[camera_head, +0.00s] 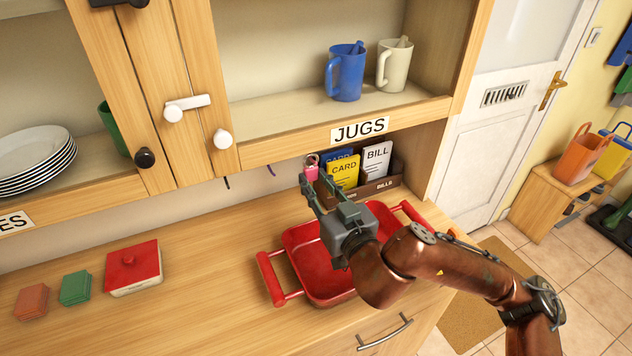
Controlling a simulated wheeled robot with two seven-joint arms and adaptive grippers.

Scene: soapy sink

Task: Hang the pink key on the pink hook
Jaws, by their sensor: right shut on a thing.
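The pink key (311,172) is at the tips of my right gripper (313,186), which is shut on it. The key is held up in front of the wall, just below the front edge of the jugs shelf. A dark hook (227,182) and a bluish hook (271,170) hang under the cabinet, left of the key. I cannot make out a pink hook; it may be hidden behind the key or gripper. My left gripper is not in view.
A red tray (268,268) with handles stands on the counter below my right arm. A wooden box (376,188) with cards and bills is right of the key. A red lidded box (133,268) sits at left. The counter (195,285) between is clear.

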